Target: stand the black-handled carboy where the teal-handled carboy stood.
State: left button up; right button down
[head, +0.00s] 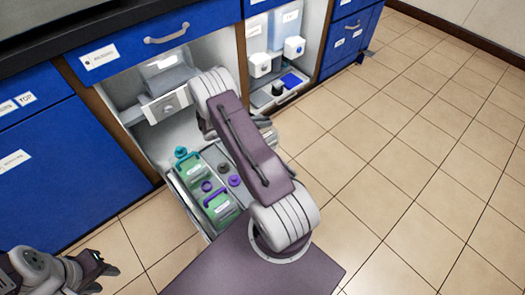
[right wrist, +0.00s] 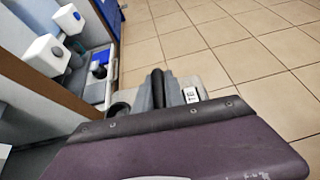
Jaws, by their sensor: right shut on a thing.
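In the right wrist view my right gripper (right wrist: 159,92) is shut on the black handle (right wrist: 158,78) of a pale grey carboy. A white label (right wrist: 191,95) shows beside the fingers; most of the carboy is hidden by my gripper and wrist. In the head view my right arm covers most of it. The teal-handled carboy (head: 192,172) stands in the pulled-out drawer, at its back left. My left gripper (head: 98,270) is at the lower left, apart from the drawer; its jaw gap is unclear.
A purple-handled carboy (head: 219,208) stands nearer the drawer front. A dark round piece (head: 223,168) and purple ones (head: 207,186) show beside the carboys. A second open cabinet bay (head: 275,85) holds white-and-blue vessels. The tiled floor (head: 420,150) at right is clear.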

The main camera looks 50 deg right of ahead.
aim_at(273, 150)
jog(key=s+a+n+t+p, duration=0.1)
jog(key=s+a+p, duration=0.15)
jog(key=s, duration=1.65)
jog(key=w+f+b, duration=0.2)
jog(key=w, duration=0.1)
jog(key=w+a+f+b, duration=0.1)
jog(key=w+f+b, duration=0.1)
jog(key=w+f, duration=0.1)
jog(key=w+f+b, duration=0.2)
jog(key=w, duration=0.3)
jog(key=shift+a+f+b, duration=0.15)
jog(key=shift+f+b, duration=0.1)
jog(key=shift+b, duration=0.1)
jog(key=f+b, duration=0.2)
jog(key=f, duration=0.1)
jog(key=f+b, duration=0.1)
jog(key=shift+w+f, duration=0.2)
jog(key=shift+w, duration=0.1)
jog(key=c, duration=1.4)
grip_release()
jog(key=shift+r, duration=0.2)
